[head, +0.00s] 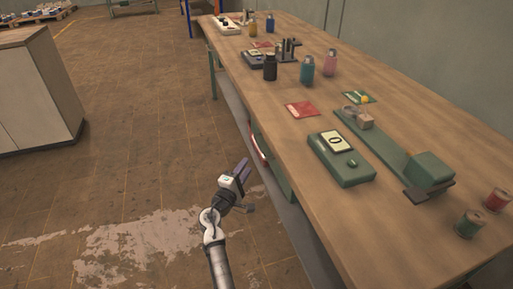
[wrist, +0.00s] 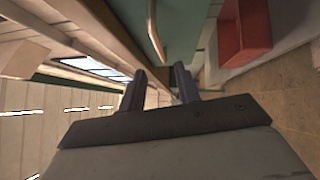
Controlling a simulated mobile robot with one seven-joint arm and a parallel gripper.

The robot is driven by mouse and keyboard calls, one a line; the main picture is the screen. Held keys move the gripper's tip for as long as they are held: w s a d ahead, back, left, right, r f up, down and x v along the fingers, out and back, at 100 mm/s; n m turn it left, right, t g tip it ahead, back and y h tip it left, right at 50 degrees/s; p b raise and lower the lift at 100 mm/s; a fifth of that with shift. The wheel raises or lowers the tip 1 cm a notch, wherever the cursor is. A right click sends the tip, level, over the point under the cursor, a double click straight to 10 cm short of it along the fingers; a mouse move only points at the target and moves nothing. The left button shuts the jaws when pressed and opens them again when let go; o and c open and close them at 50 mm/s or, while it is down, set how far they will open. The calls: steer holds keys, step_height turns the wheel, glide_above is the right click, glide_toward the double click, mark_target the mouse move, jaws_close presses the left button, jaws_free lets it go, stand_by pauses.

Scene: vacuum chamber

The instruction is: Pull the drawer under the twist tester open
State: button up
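The twist tester (head: 395,150), which I take to be the long green bench device with a clamp and end block, stands on the wooden bench. A green drawer front (head: 273,168) shows under the bench edge. In the wrist view, a green panel (wrist: 184,28) carries a pale curved bar that looks like its handle (wrist: 154,30). The drawer looks shut, though the bench edge hides part of it. My gripper (head: 242,169) is beside the bench, left of the drawer front. In the wrist view, its two fingers (wrist: 160,82) are apart with nothing between them, short of the handle.
A green box with a display (head: 340,158) and two spools (head: 483,210) are on the bench (head: 290,100). A red box (wrist: 244,30) sits near the green panel. A cabinet (head: 35,90) stands left; the floor between is clear.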

steer(key=x, duration=0.9)
steer(key=shift+w+p, duration=0.2)
steer(key=shift+p, duration=0.2)
steer(key=shift+c, duration=0.4)
jaws_close()
